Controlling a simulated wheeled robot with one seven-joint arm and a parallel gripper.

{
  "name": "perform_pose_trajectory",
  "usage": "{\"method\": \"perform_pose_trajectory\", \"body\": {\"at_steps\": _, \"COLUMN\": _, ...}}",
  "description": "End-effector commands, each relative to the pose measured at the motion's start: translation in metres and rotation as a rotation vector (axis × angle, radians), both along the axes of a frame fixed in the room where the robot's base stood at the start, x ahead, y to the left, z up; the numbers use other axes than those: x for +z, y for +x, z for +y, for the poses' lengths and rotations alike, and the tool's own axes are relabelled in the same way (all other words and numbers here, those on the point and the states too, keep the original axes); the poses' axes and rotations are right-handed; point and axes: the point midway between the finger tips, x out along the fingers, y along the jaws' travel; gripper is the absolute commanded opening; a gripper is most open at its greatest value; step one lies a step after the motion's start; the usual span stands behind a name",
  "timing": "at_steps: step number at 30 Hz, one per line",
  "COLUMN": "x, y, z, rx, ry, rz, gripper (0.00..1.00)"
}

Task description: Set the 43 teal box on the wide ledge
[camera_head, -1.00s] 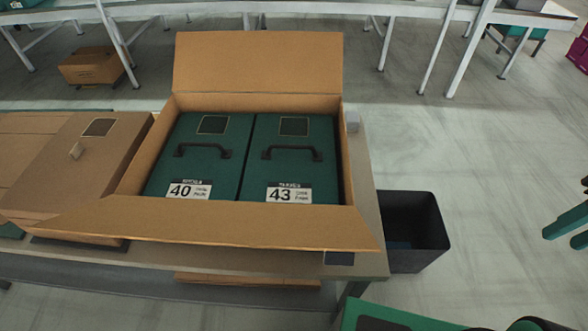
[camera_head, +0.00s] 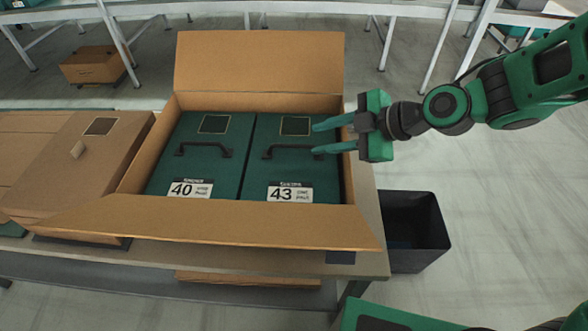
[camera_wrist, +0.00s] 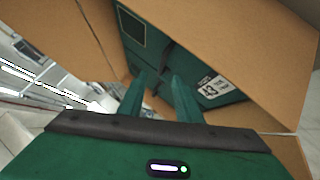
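The 43 teal box (camera_head: 313,182) lies in the right half of an open cardboard carton (camera_head: 265,222), with a dark handle (camera_head: 277,151) on top and a white 43 label. It also shows in the wrist view (camera_wrist: 150,50). The 40 teal box (camera_head: 190,133) lies beside it on the left. My gripper (camera_head: 321,138) is over the right side of the 43 box, its two green fingers apart and pointing left toward the handle. The fingers look empty, and contact with the handle cannot be told. The wide ledge cannot be made out for certain.
The carton stands on a grey table (camera_head: 372,240) with its flaps open. A closed cardboard box (camera_head: 65,165) is at the left. A black bin (camera_head: 413,230) stands on the floor right of the table. Long white tables (camera_head: 300,10) run across the back.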

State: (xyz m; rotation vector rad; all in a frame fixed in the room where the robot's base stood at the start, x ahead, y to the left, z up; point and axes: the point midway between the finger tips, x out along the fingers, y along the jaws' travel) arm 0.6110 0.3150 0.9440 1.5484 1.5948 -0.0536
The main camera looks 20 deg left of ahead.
Motion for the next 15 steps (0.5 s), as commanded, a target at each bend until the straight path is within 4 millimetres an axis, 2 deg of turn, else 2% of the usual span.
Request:
{"method": "perform_pose_trajectory", "body": {"at_steps": 4, "x": -0.013, "y": 0.003, "z": 0.016, "rx": 0.002, "ry": -0.001, "rz": 0.003, "gripper": 0.31}}
{"method": "perform_pose_trajectory", "body": {"at_steps": 11, "x": -0.022, "y": 0.006, "z": 0.026, "rx": -0.002, "ry": -0.002, "rz": 0.002, "gripper": 0.31}}
{"method": "perform_pose_trajectory", "body": {"at_steps": 15, "x": -0.033, "y": 0.007, "z": 0.038, "rx": 0.0, "ry": -0.003, "rz": 0.003, "gripper": 0.31}}
